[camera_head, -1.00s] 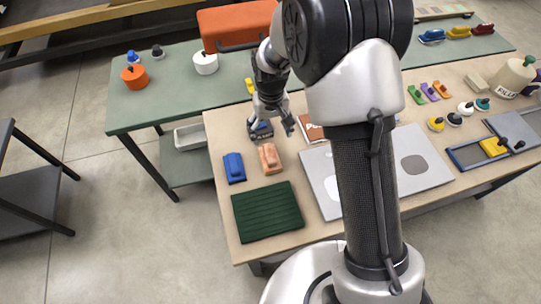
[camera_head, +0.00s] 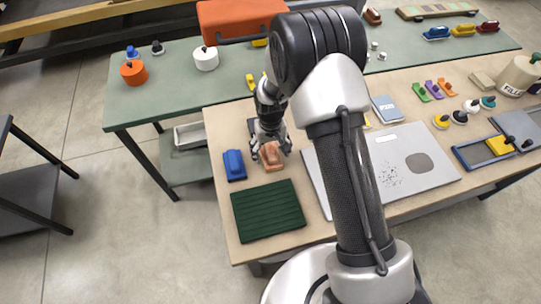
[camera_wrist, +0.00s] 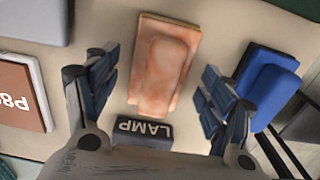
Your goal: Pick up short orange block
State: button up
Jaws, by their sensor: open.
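In the wrist view the orange block (camera_wrist: 163,66) lies between the open fingers, with space on both sides. My gripper (camera_head: 270,148) is above the block's far end, pointing down, and it partly covers the block in the head view. My gripper also shows in the wrist view (camera_wrist: 160,80), open and empty. How high the fingertips are above the table I cannot tell.
A blue block (camera_head: 234,165) lies just left of the orange one; a ribbed green mat (camera_head: 268,211) lies in front. A dark block marked LAMP (camera_wrist: 144,131) is close to the orange block. A brown block (camera_wrist: 22,92) and a grey panel (camera_head: 405,172) lie to the side.

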aim_at(271, 150)
jog(key=c, duration=1.3)
jog(key=shift+r, duration=0.1)
notch_tip(271, 150, up, 20)
jog(key=p, duration=0.4)
